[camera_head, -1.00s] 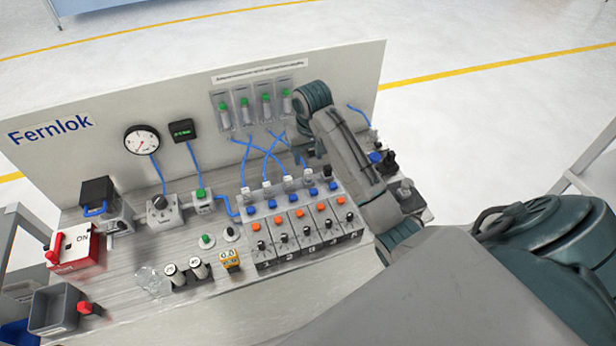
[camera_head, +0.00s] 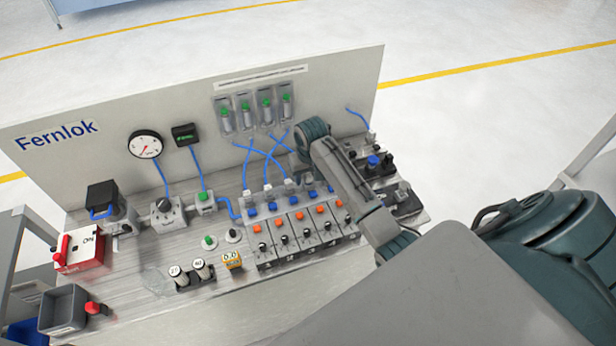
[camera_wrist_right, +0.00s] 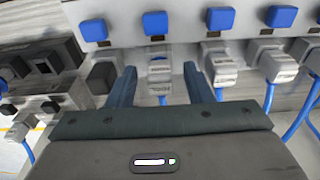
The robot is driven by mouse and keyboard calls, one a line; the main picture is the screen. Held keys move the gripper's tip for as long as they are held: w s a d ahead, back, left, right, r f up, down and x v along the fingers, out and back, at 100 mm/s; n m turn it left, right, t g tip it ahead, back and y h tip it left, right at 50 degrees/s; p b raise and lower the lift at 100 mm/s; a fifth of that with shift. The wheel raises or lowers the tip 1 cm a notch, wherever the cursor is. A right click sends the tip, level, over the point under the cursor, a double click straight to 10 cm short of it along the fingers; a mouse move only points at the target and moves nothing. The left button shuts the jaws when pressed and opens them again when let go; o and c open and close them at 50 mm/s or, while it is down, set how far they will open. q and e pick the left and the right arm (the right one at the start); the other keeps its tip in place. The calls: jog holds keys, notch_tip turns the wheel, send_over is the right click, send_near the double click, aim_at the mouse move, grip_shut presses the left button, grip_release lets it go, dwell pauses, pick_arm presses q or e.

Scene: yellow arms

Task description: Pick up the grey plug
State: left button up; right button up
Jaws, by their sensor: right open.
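A pale grey plug (camera_wrist_right: 159,75) sits behind the row of valves in the right wrist view, below a blue button. My right gripper (camera_wrist_right: 160,68) is open, with one blue finger on each side of this plug. I cannot tell whether the fingers touch it. In the head view my right arm and wrist reach over the right end of the valve row and hide the fingertips. Similar grey plugs with blue tubes (camera_wrist_right: 278,68) stand to the right in the wrist view. My left gripper is not in view.
A black plug (camera_wrist_right: 103,76) stands close left of the fingers in the wrist view. Dark fittings (camera_head: 376,163) stand on the right of the bench. An upright panel (camera_head: 60,160) closes the back. A grey bin (camera_head: 64,310) stands front left.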

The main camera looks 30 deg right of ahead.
grip_shut()
